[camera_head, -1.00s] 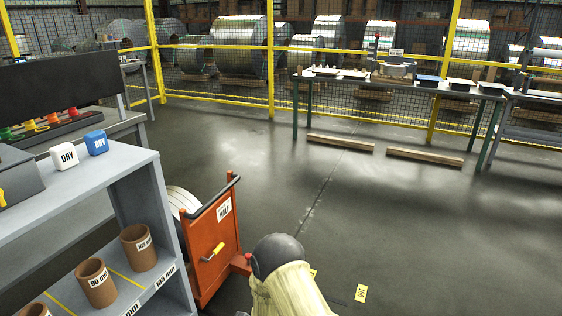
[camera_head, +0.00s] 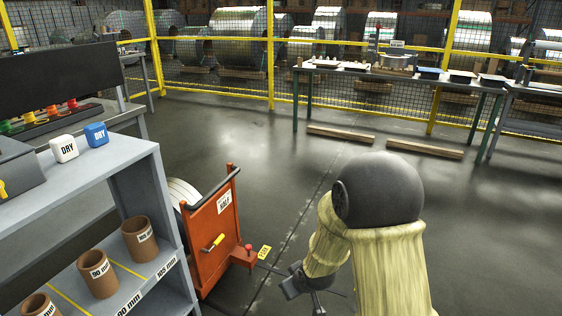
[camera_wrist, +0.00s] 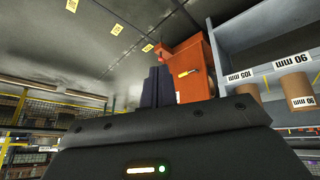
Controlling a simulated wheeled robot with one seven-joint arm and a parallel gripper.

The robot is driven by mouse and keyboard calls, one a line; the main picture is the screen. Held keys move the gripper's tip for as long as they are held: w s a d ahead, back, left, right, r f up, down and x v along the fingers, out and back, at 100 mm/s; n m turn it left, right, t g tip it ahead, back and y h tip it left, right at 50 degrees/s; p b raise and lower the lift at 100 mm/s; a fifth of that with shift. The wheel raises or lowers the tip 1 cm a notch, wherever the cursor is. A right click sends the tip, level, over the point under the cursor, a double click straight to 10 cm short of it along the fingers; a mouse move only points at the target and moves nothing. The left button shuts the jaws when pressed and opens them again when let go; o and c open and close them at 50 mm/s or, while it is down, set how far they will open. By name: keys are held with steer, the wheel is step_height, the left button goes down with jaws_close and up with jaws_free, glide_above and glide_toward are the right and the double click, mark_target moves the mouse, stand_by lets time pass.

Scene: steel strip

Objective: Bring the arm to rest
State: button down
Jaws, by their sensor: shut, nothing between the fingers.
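My arm stands at the lower middle right of the head view, with a dark grey rounded joint and pale yellow covered links. The arm bends down to my gripper (camera_head: 316,301), which is small and dark and hangs low over the floor, right of the orange cart (camera_head: 214,242). In the wrist view my gripper's fingers (camera_wrist: 156,87) stand close together, shut and empty, with the cart (camera_wrist: 193,75) just behind them in the picture. The fingertips are small and partly unclear in the head view.
A grey shelf (camera_head: 160,195) with brown sleeves (camera_head: 139,239) stands at the left, close to the cart. White (camera_head: 64,149) and blue (camera_head: 96,135) blocks lie on its top. A workbench (camera_head: 350,73) stands before the fence at the back. Open floor lies between.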

steer(key=s+d+r+m+g+h, duration=0.1)
steer(key=s+d+r+m+g, duration=0.15)
steer(key=s+d+r, duration=0.45)
steer(key=s+d+r+m+g+h, duration=0.1)
steer(key=s+d+r+m, duration=0.25)
steer(key=s, duration=0.65)
steer(key=w+p+v, duration=0.2)
steer(key=p+v, duration=1.1)
steer(key=p, duration=0.1)
steer(key=w+r+p+v, duration=0.1)
steer(key=w+p+v, duration=0.2)
steer(key=p+v, duration=1.1)
steer(key=shift+w+d+r+m+p, duration=0.2)
steer(key=shift+w+d+m+p, duration=0.1)
steer(key=shift+w+d+p, duration=0.2)
steer(key=shift+a, duration=0.15)
